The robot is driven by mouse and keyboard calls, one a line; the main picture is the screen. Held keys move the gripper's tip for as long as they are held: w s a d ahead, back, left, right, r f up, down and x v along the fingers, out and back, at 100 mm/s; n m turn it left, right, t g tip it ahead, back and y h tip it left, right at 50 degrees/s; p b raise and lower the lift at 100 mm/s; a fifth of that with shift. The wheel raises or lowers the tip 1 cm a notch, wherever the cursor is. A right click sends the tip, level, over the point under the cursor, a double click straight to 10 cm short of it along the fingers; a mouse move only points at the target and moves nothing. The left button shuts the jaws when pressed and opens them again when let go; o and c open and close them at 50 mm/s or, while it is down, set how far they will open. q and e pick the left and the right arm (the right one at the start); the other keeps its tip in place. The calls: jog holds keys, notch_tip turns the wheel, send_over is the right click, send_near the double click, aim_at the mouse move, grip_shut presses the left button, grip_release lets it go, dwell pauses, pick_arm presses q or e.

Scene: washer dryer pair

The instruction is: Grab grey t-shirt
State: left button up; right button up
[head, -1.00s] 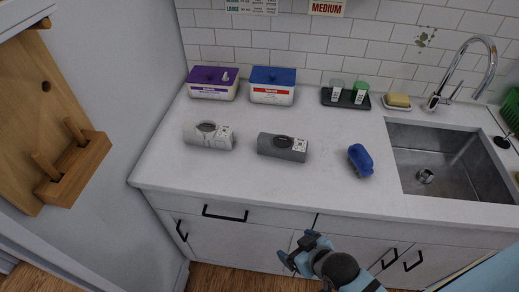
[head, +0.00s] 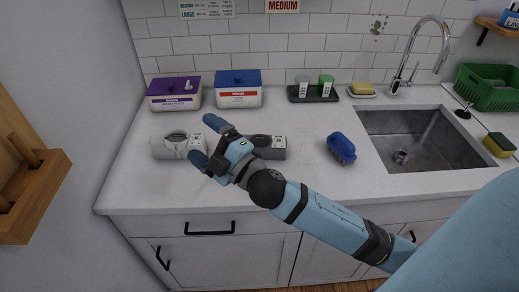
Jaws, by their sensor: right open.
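The grey t-shirt (head: 268,147) lies rolled up on the white counter (head: 300,190), partly hidden behind my right gripper. A lighter, white rolled shirt (head: 172,146) lies to its left. My right gripper (head: 199,143) is open, with its blue fingertips pointing left, above the counter between the two rolls. It appears empty. I cannot tell its exact height above the counter. My left gripper is not in view.
A purple-lidded box (head: 174,94) and a blue-lidded box (head: 238,90) stand at the back left. The front left of the counter is clear.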

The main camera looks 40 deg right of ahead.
jog(key=a+r+n+g+y, duration=0.3)
jog(key=a+n+g+y, duration=0.3)
jog(key=n+y, duration=0.6)
jog(key=n+g+h, duration=1.4)
jog(key=n+h, duration=0.4)
jog(key=h, duration=0.1)
send_over(261, 139)
notch_tip(261, 139, down, 8)
jog(key=shift+f, duration=0.1)
notch_tip(261, 139, down, 8)
jog(key=shift+r+p, duration=0.1)
jog(key=shift+p, duration=0.25)
jog(key=shift+w+f+p, duration=0.2)
jog(key=shift+f+p, duration=0.3)
jog(key=shift+f, duration=2.3)
jog(key=c, duration=0.8)
